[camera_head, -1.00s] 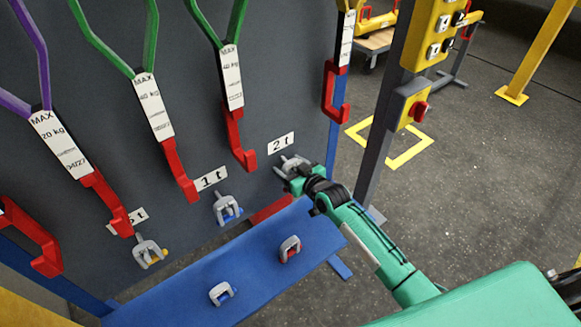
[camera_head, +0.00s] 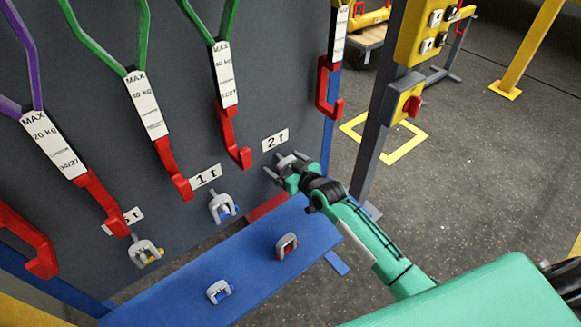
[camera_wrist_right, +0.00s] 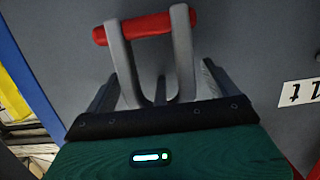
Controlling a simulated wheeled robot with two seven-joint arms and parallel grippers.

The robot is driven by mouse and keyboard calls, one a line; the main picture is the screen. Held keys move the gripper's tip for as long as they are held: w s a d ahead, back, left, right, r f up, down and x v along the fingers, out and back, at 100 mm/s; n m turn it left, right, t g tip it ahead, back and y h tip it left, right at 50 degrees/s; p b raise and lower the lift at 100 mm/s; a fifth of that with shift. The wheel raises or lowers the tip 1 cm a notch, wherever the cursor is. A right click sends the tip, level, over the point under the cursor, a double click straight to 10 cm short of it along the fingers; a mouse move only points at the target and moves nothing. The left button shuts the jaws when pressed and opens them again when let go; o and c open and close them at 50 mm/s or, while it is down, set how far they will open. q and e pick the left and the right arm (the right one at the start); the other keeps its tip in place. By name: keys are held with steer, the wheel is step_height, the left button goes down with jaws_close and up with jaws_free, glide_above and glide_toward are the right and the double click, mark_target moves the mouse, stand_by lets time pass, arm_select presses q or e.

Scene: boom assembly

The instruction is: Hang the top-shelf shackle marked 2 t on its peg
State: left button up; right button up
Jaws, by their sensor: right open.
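A grey shackle with a red pin (camera_wrist_right: 150,27) stands between the two fingers of my right gripper in the right wrist view. In the head view the shackle (camera_head: 287,160) is at the dark board, just below the 2 t label (camera_head: 275,139), partly covered by the gripper. My right gripper (camera_head: 284,168) is open around it, with a finger on each side; the fingers also show in the right wrist view (camera_wrist_right: 160,90). My left gripper is not in view.
A shackle with a blue pin (camera_head: 222,207) hangs below the 1 t label (camera_head: 205,177), and one with a yellow pin (camera_head: 146,252) hangs farther left. Two more shackles, red-pinned (camera_head: 287,246) and blue-pinned (camera_head: 219,291), sit on the blue shelf (camera_head: 180,300). Red hooks (camera_head: 235,145) hang above.

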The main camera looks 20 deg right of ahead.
steer(key=b+v, duration=0.1)
steer(key=v, duration=1.3)
steer(key=s+f+m+g+h, duration=0.15)
steer(key=s+g, duration=0.25)
steer(key=s, duration=0.5)
steer(key=s+f+g+h, duration=0.2)
steer(key=s+g, duration=0.1)
steer(key=s, duration=0.6)
steer(key=s+f+m+g+h, duration=0.15)
steer(key=s+g, duration=0.25)
steer(key=s, duration=0.5)
step_height(320, 180, down, 30)
steer(key=n+g+p, duration=0.1)
steer(key=p, duration=0.1)
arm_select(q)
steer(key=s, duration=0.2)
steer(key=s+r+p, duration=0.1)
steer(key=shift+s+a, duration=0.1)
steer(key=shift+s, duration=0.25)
arm_select(e)
steer(key=s+d+f+g, duration=0.1)
steer(key=s+d+f, duration=0.2)
steer(key=s+f, duration=1.4)
steer(key=s, duration=0.2)
steer(key=shift+s+f+g, duration=0.3)
steer(key=shift+s+f, duration=0.05)
steer(key=shift+s, duration=0.05)
